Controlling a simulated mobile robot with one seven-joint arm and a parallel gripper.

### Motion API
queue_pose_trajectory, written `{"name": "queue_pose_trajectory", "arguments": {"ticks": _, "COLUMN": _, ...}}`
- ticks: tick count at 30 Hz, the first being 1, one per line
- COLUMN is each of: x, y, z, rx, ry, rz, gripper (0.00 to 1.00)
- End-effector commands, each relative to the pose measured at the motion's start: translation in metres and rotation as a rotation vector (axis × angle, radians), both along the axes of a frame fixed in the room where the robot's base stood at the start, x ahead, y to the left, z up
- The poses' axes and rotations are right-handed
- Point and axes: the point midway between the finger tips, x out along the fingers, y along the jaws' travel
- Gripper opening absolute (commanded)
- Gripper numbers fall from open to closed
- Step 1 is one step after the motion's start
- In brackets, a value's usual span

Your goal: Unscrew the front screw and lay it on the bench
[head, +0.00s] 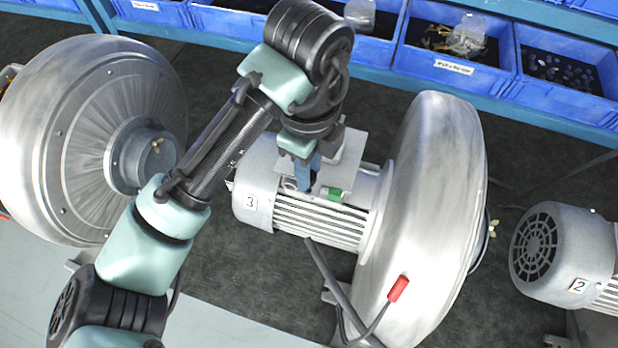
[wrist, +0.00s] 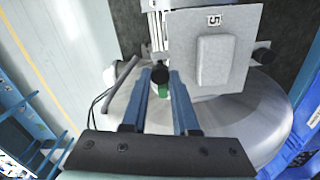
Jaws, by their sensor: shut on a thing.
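My gripper (head: 304,186) reaches down to the grey motor marked 3 (head: 290,222), in the middle of the head view. In the wrist view its two blue fingers (wrist: 161,76) are shut on the front screw (wrist: 160,72), a black round-headed knob at the near left edge of a grey cover plate marked 5 (wrist: 237,75). The fingers hide part of the screw, and I cannot tell how deep it sits. The cover plate also shows in the head view (head: 345,155), partly behind my arm.
A large silver blower housing (head: 435,200) adjoins the motor. A green part (head: 335,194) sits close to my fingers. A cable with a red end (head: 398,289) lies in front. Another blower (head: 90,130) stands left, motor 2 (head: 565,250) right, blue bins (head: 455,68) behind. Dark bench (head: 240,270) is bare front-left.

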Motion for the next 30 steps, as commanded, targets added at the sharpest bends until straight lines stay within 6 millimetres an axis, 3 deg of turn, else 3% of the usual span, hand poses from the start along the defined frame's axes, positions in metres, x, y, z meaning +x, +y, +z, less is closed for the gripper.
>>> {"name": "queue_pose_trajectory", "arguments": {"ticks": 15, "x": 0.0, "y": 0.0, "z": 0.026, "rx": 0.0, "ry": -0.001, "rz": 0.0, "gripper": 0.0}}
{"name": "queue_pose_trajectory", "arguments": {"ticks": 25, "x": 0.0, "y": 0.0, "z": 0.024, "rx": 0.0, "ry": 0.0, "rz": 0.0, "gripper": 0.0}}
{"name": "queue_pose_trajectory", "arguments": {"ticks": 30, "x": 0.0, "y": 0.0, "z": 0.011, "rx": 0.0, "ry": 0.0, "rz": 0.0, "gripper": 0.0}}
